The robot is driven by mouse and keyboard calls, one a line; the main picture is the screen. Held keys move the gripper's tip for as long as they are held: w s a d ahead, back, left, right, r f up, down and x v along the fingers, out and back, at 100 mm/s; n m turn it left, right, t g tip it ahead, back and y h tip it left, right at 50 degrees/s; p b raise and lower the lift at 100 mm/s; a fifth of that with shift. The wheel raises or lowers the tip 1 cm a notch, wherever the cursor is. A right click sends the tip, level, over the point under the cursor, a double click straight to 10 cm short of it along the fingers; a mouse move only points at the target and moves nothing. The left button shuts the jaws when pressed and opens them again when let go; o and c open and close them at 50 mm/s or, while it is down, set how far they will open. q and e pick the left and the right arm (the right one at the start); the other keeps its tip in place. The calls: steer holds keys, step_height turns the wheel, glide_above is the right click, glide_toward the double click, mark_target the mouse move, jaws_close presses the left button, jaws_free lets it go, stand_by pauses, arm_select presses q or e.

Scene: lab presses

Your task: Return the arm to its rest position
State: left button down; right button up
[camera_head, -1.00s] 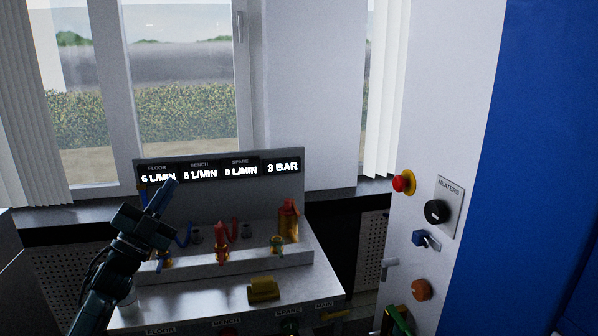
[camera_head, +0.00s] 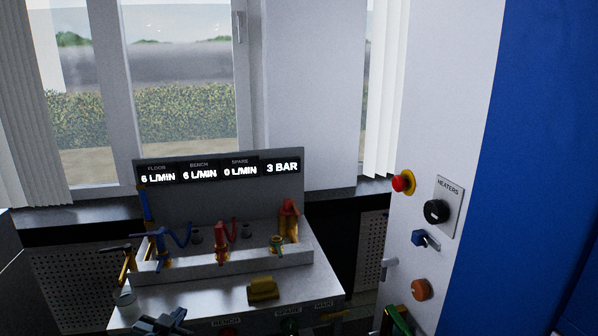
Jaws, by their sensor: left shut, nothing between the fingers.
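My left gripper (camera_head: 163,322) shows at the bottom edge of the head view, in front of the valve bench (camera_head: 200,290), and most of its arm is out of frame. Its fingers look closed, with nothing seen between them. It is apart from the valves. My right gripper is not in view.
The bench carries a blue valve (camera_head: 161,245), red valves (camera_head: 220,243) and a yellow block (camera_head: 263,289). Its display (camera_head: 220,170) reads 6, 6 and 0 L/MIN and 3 BAR. A white panel with a red button (camera_head: 403,182) and black knob (camera_head: 436,211) stands at right.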

arm_select(q)
steer(key=s+d+f+g+h, duration=0.1)
steer(key=s+d+f, duration=0.2)
steer(key=s, duration=0.6)
steer(key=s+d+f+g+h, duration=0.1)
steer(key=s+d+f, duration=0.3)
steer(key=s, duration=0.6)
steer(key=s+d+f+g, duration=0.2)
steer(key=s+d+f, duration=0.2)
steer(key=s, duration=0.5)
steer(key=shift+s+d+n+h, duration=0.4)
steer(key=shift+d, duration=0.4)
